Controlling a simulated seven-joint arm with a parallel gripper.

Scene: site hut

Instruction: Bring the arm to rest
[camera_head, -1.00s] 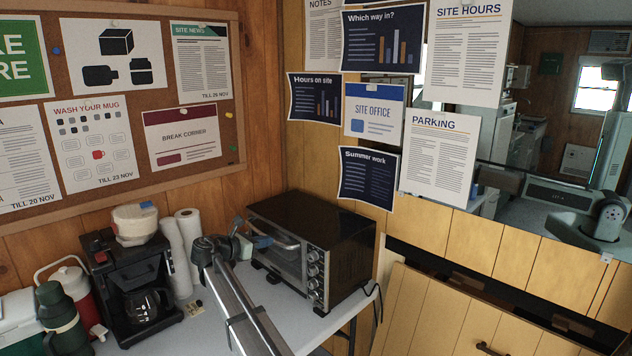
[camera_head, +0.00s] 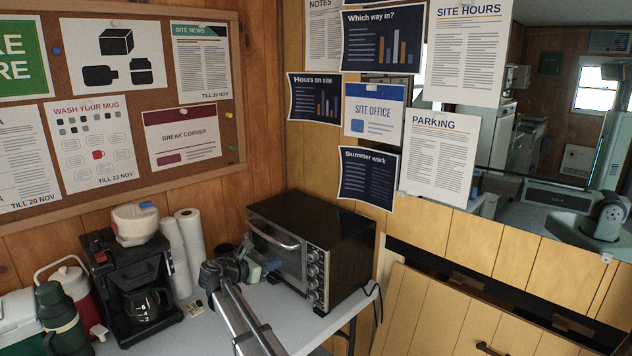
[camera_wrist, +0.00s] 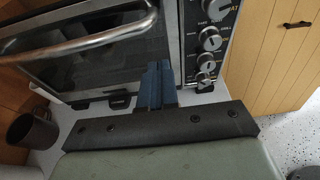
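My gripper (camera_head: 270,266) is in front of the toaster oven (camera_head: 325,228), just below its door handle (camera_head: 272,236) in the head view. In the wrist view, the blue fingers of my gripper (camera_wrist: 158,70) lie close together, with nothing seen between them. They point at the lower part of the oven door (camera_wrist: 110,60), near the knobs (camera_wrist: 209,40). The bar handle (camera_wrist: 85,42) is to the upper left of the fingers, apart from them in the picture. The oven door looks shut.
A black coffee maker (camera_head: 130,280) with a glass jug, paper rolls (camera_head: 189,240) and a green flask (camera_head: 60,318) stand left of my arm. A dark mug (camera_wrist: 33,131) is beside the oven. The white table (camera_head: 300,325) is bare in front of the oven.

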